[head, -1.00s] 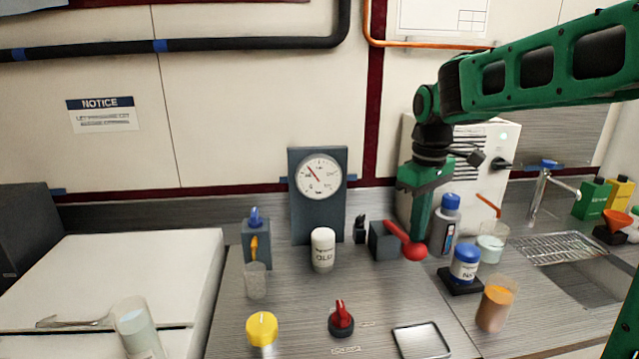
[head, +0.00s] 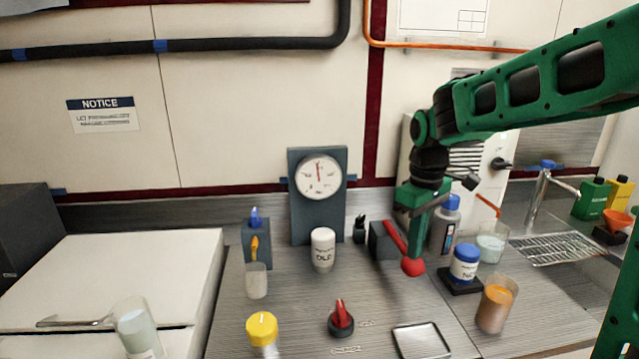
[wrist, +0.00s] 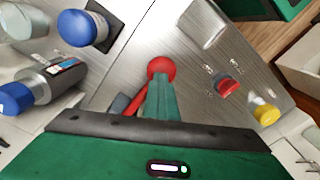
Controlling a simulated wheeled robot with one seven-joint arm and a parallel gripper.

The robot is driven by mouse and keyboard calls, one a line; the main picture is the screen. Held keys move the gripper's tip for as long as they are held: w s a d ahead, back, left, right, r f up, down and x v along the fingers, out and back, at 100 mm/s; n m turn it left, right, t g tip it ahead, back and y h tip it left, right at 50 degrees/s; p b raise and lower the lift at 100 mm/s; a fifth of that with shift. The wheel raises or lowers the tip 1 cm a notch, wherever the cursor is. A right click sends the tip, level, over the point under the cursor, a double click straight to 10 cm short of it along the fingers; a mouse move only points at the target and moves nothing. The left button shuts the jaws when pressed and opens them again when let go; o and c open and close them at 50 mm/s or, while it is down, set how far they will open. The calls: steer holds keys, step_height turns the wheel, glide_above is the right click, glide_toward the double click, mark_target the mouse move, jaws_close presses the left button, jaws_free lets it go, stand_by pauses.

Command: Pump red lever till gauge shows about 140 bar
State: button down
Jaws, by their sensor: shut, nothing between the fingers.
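The red lever (head: 394,237) sticks out from a dark grey block (head: 381,241) on the bench and slopes down to its round red knob (head: 413,267). The knob also shows in the wrist view (wrist: 161,68). My gripper (head: 412,256) is shut and empty, with its fingertips at the top of the knob, apparently touching it. The fingers hide part of the lever in the wrist view. The round white gauge (head: 319,177) is on a dark upright panel, and its red needle points almost straight up. The scale numbers are too small to read.
A white bottle (head: 323,250) stands left of the lever block. A grey bottle with a blue cap (head: 444,228) stands close behind my gripper. A blue-lidded jar (head: 465,264) and an orange-filled beaker (head: 496,304) are at right. A red knob (head: 341,320) sits in front.

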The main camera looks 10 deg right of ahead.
steer(key=shift+w+f, duration=0.1)
steer(key=shift+f, duration=1.4)
steer(key=shift+r, duration=3.75)
steer(key=shift+f, duration=0.1)
steer(key=shift+f, duration=3)
steer(key=shift+r, duration=3.1)
